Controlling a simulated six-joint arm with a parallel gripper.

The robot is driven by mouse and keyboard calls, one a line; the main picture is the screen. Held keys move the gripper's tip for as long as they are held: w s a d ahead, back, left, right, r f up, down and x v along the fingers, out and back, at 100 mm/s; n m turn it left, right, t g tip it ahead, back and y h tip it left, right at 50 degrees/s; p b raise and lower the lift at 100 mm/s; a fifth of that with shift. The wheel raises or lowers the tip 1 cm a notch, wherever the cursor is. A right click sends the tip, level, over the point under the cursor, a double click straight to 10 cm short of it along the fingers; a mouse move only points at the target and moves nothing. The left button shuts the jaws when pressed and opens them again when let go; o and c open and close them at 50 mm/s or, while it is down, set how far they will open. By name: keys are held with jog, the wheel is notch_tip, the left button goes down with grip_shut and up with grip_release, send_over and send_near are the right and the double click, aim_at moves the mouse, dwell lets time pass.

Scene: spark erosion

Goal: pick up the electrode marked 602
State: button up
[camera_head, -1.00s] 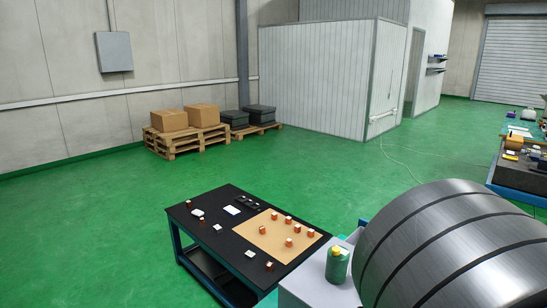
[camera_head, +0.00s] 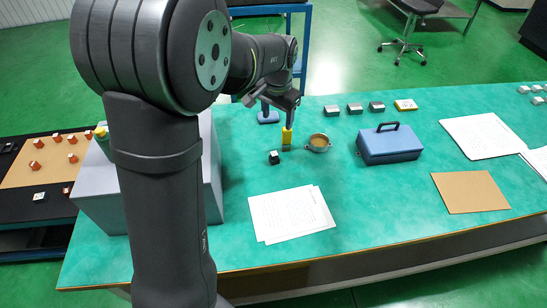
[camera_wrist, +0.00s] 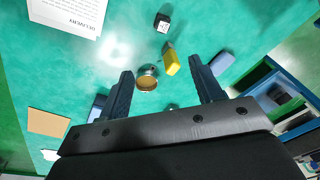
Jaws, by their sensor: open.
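Several small copper-coloured blocks (camera_head: 72,157) with pale tops stand on a tan mat (camera_head: 20,176) on the black table at the left in the head view. They look like electrodes, but no number is legible, so I cannot tell which is 602. My gripper (camera_head: 279,104) is open and empty above the green table, near an upright yellow object (camera_head: 286,138). In the wrist view my gripper (camera_wrist: 160,66) has its jaws spread wide, with the yellow object (camera_wrist: 170,63) and a round metal cup (camera_wrist: 147,79) beyond them.
On the green table (camera_head: 240,245) are a dark white-topped block (camera_head: 274,157), papers (camera_head: 290,213), a blue case (camera_head: 389,144), a brown board (camera_head: 470,192) and several grey blocks. A grey box (camera_head: 150,180) stands between the mat and my gripper.

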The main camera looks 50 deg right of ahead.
jog(key=w+f+n, duration=0.2)
send_over(274, 153)
jog(key=shift+g, duration=0.3)
notch_tip(274, 153, down, 11)
jog(key=shift+w+a+r, duration=0.1)
jog(key=shift+w+a, duration=0.05)
jog(key=shift+s+f, duration=0.2)
jog(key=shift+f, duration=3)
jog(key=c, duration=1)
jog(key=shift+r, duration=0.15)
